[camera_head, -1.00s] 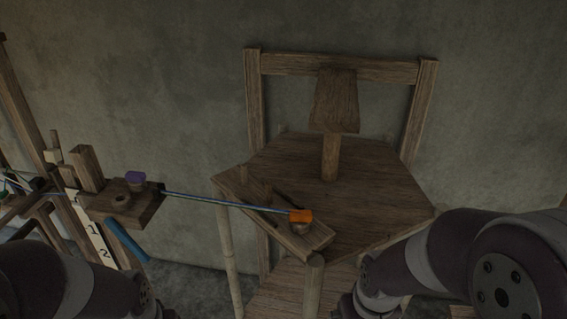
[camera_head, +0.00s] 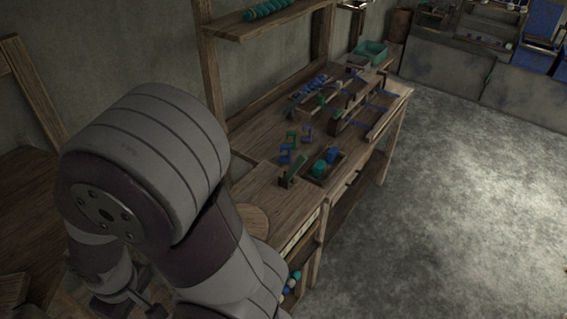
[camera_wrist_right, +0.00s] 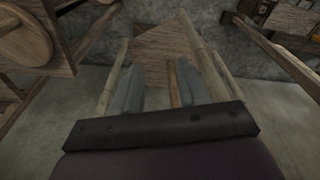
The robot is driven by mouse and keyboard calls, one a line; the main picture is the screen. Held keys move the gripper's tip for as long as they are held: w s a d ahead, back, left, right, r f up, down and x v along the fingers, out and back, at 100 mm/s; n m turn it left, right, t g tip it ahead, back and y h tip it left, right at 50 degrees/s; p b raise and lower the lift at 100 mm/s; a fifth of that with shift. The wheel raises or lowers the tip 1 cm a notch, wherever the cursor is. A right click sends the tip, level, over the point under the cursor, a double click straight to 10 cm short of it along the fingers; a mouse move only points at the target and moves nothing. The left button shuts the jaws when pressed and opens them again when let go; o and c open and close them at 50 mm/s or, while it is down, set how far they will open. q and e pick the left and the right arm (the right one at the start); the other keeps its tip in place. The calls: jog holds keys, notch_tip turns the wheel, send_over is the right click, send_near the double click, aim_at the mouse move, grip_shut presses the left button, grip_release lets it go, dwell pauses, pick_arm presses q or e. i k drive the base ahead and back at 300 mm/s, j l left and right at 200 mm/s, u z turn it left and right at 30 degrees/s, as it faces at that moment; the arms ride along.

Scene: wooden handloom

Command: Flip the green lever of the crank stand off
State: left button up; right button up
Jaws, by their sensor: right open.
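I cannot make out for sure the crank stand or its green lever. A small wooden piece with a green part (camera_head: 293,171) stands near the front of the workbench in the head view, but it is too small to identify. My left gripper is not in view.
The workbench (camera_head: 262,187) holds a tray with green and blue pieces (camera_head: 324,166), green and blue brackets and wooden racks. A shelf (camera_head: 272,22) hangs above it. The floor (camera_head: 440,190) right of it is clear. Wooden legs and a wheel (camera_wrist_right: 22,38) surround the right gripper.

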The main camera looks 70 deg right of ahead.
aim_at(302, 158)
jog(key=k+l, duration=0.15)
jog(key=l, duration=0.35)
jog(key=k+l, duration=0.1)
jog(key=l, duration=0.35)
jog(key=k+l, duration=0.15)
jog(key=l, duration=0.35)
jog(key=k+l, duration=0.15)
jog(key=l, duration=0.3)
jog(key=k+l, duration=0.1)
jog(key=l, duration=0.4)
jog(key=k+l, duration=0.15)
jog(key=l, duration=0.3)
jog(key=k+l, duration=0.1)
jog(key=l, duration=0.4)
jog(key=k+l, duration=0.15)
jog(key=l, duration=0.3)
jog(key=k+u, duration=0.05)
